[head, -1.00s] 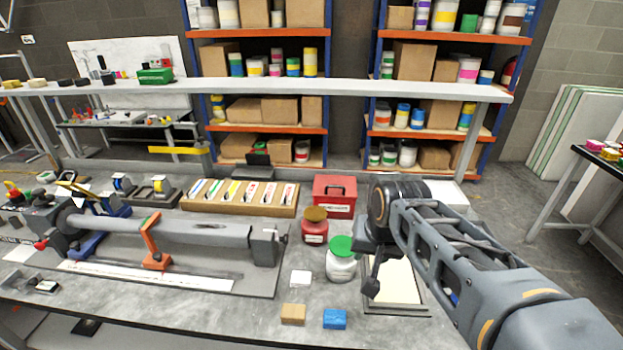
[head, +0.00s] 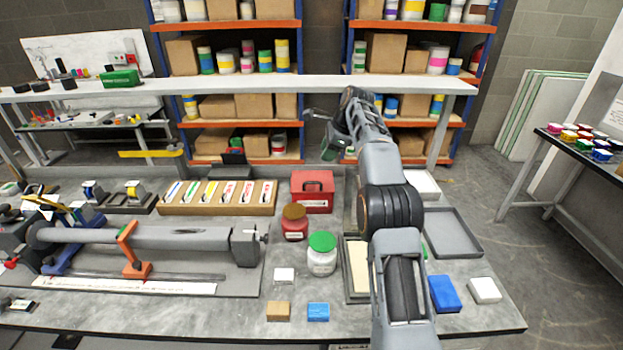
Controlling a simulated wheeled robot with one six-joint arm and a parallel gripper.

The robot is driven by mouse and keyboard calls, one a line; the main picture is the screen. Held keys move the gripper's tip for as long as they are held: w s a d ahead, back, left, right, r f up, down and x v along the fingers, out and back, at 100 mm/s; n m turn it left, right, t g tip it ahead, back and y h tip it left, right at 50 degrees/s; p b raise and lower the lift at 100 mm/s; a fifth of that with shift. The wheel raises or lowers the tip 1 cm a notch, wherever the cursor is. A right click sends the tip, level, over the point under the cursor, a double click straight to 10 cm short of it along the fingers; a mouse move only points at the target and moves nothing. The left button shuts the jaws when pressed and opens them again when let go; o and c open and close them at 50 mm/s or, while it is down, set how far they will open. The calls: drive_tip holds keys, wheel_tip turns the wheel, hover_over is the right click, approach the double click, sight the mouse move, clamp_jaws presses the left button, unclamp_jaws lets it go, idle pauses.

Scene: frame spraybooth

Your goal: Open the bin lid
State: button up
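No bin is plainly recognisable. My gripper (head: 322,134) is raised above and behind the red box in the picture, in front of the shelves, and apart from the box. It is small and dark against the shelves, so I cannot tell how its fingers stand. I see nothing clearly held in it.
A brown-lidded red jar (head: 294,223) and a green-lidded white jar (head: 321,254) stand before the red box. A marker rack (head: 217,196) lies to its left. A pale rail (head: 230,85) crosses behind. An empty grey tray (head: 452,232) lies right of my arm.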

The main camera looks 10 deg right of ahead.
sight(311, 183)
drive_tip(key=b+x, duration=0.1)
drive_tip(key=x, duration=1.2)
drive_tip(key=shift+w+a+f, duration=0.1)
drive_tip(key=shift+f, duration=0.2)
drive_tip(key=shift+c, duration=0.2)
clamp_jaws()
